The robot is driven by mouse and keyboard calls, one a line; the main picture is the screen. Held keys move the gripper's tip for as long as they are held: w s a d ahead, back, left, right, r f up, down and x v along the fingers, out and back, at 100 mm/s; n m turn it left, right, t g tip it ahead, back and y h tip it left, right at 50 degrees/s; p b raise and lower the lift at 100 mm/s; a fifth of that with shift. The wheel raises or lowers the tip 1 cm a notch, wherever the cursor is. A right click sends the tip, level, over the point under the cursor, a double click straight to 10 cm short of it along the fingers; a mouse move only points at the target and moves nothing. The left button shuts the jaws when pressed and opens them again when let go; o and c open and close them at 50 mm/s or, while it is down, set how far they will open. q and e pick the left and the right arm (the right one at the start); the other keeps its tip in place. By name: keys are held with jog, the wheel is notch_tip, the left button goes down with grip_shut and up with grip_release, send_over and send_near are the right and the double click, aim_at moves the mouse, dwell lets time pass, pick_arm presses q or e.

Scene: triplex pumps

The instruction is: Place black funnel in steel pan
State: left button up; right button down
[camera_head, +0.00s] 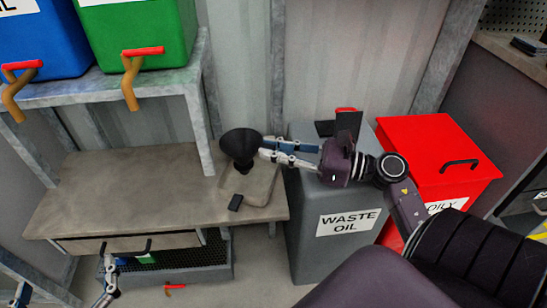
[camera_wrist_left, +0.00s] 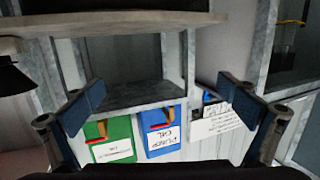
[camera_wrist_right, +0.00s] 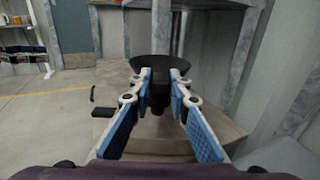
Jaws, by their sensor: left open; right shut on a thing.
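The black funnel (camera_head: 240,145) is held in my right gripper (camera_head: 263,149), wide mouth up and spout down. It appears above the shallow steel pan (camera_head: 262,187) at the right end of the bench. The right wrist view shows the funnel (camera_wrist_right: 157,68) between the closed fingers (camera_wrist_right: 160,84). How far its spout is above the pan is hard to tell. My left gripper (camera_head: 63,287) is open and empty, low in front of the bench. In the left wrist view its fingers (camera_wrist_left: 163,108) stand wide apart, and the funnel (camera_wrist_left: 12,78) shows at the left edge.
The grey waste oil bin (camera_head: 320,245) and a red oily-waste bin (camera_head: 430,150) stand to the right. A shelf (camera_head: 110,92) with blue and green containers rises over the bench's left. The bench's left top (camera_head: 110,190) is clear.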

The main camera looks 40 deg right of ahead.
jog(key=shift+f, duration=0.95)
pick_arm(q)
jog(key=r, duration=0.1)
jog(key=r+t, duration=0.1)
jog(key=r, duration=0.1)
jog(key=shift+w+d+r+t, duration=0.25)
jog(key=shift+d+t, duration=0.05)
jog(key=shift+t, duration=0.1)
pick_arm(e)
jog(key=shift+f, duration=0.15)
jog(key=shift+f+b, duration=0.1)
jog(key=shift+b, duration=0.2)
jog(key=c, duration=1.8)
grip_release()
pick_arm(q)
jog(key=shift+d+r+t+h, duration=0.1)
jog(key=shift+r+t+h, duration=0.2)
jog(key=shift+r+h, duration=0.35)
jog(key=f+g, duration=0.1)
jog(key=f, duration=0.1)
jog(key=f+g+y, duration=0.1)
jog(key=f, duration=0.1)
jog(key=a+f+g+p, duration=0.1)
jog(key=shift+s+f, duration=0.35)
jog(key=shift+f, duration=0.05)
pick_arm(e)
jog(key=v, duration=1.2)
